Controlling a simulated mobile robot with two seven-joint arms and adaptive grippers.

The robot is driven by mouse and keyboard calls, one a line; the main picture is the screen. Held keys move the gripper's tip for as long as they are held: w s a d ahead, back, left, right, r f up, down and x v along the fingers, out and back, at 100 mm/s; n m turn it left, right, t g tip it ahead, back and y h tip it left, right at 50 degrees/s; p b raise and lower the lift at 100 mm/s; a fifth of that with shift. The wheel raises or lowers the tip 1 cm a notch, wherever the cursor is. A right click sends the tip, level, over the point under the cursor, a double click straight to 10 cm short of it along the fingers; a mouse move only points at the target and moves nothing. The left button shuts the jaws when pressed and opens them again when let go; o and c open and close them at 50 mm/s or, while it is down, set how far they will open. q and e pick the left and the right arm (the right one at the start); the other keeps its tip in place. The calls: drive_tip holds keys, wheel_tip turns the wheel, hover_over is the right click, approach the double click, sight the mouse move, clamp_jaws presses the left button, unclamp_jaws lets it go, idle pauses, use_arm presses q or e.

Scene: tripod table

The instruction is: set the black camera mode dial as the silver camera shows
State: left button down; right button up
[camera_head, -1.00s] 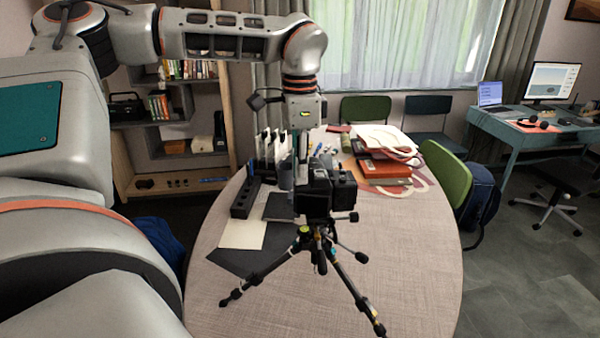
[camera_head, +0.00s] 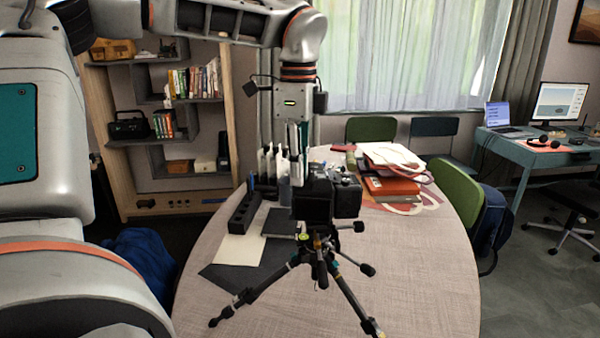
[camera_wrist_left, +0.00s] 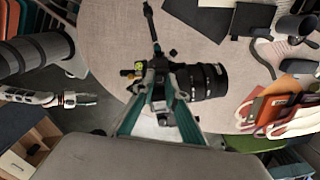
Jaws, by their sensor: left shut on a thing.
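The black camera (camera_head: 313,203) stands on a tripod (camera_head: 318,243) on the round table. It also shows in the left wrist view, with its lens (camera_wrist_left: 207,80) pointing right. My left gripper (camera_head: 299,177) points straight down onto the camera's top, at its left side. In the left wrist view my left gripper (camera_wrist_left: 160,96) is shut on a small part there, which fits the mode dial; the fingers hide the dial and its marks. I cannot make out a separate silver camera or its dial setting. My right gripper (camera_wrist_left: 82,99) shows at the left of the wrist view, clear of the camera; its jaws are too small to judge.
Tripod legs and handles (camera_head: 366,269) spread around the camera. A black organiser (camera_head: 239,213) and a dark mat with paper lie left of it. Orange books (camera_head: 390,187) lie behind right. The table's front right (camera_head: 420,270) is clear.

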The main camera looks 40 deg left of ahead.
use_arm(q)
drive_tip(key=c, duration=2)
unclamp_jaws()
wheel_tip(320, 180, up, 12)
drive_tip(key=shift+r, duration=0.1)
